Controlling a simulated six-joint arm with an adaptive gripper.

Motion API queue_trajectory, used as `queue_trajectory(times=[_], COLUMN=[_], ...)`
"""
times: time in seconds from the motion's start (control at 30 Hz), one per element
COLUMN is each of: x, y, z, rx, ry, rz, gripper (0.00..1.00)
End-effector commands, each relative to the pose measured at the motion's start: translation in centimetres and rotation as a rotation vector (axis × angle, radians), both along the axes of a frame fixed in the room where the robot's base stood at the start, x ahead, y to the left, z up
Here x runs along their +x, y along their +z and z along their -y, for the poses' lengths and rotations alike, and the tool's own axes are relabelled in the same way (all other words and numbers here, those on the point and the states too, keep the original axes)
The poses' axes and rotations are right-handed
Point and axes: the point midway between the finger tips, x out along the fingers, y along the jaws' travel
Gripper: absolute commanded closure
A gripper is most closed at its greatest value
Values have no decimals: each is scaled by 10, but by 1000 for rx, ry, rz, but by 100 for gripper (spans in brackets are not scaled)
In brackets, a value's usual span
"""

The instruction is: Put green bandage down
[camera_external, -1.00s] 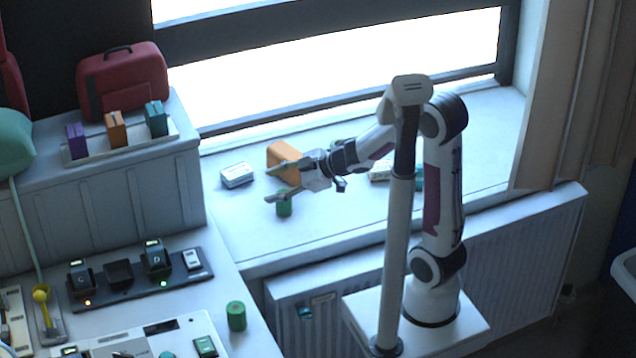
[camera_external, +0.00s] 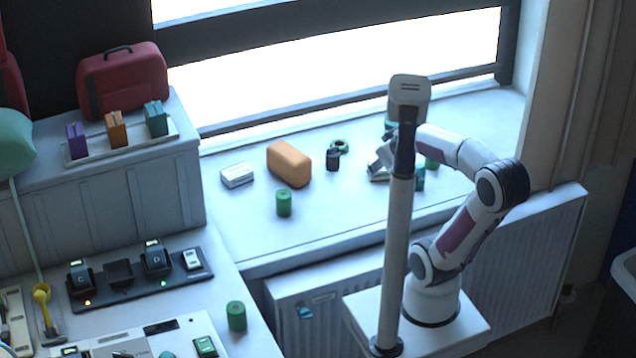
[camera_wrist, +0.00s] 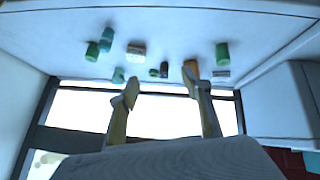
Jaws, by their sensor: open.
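A green bandage (camera_external: 284,203) stands upright on the windowsill (camera_external: 320,222), in front of an orange block (camera_external: 289,164). It appears to be the green roll in the wrist view (camera_wrist: 222,54). Other green rolls show: one on the lower counter (camera_external: 237,316) and one at the right of the sill (camera_external: 432,163), partly hidden by my arm. My gripper (camera_wrist: 162,90) is open with nothing between its fingers. In the external view it is well to the right of the bandage, above the sill, partly hidden by the grey post.
A white box (camera_external: 237,175), a dark roll (camera_external: 332,160) and a green ring (camera_external: 339,147) lie on the sill. A teal roll (camera_external: 420,178) and a pale item are by the post (camera_external: 394,240). The sill's front left is clear.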

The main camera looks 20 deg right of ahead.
Motion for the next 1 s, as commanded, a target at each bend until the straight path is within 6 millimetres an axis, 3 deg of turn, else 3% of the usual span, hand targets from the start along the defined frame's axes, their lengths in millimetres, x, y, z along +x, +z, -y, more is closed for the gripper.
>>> queue_trajectory(times=[0.2,0.4,1.0], x=[-59,-89,-94], y=[-6,-10,-10], z=[1,-8,-10], rx=[119,189,201], ry=[-110,-145,-150], rz=[-107,-169,-183], gripper=[52,52,47])
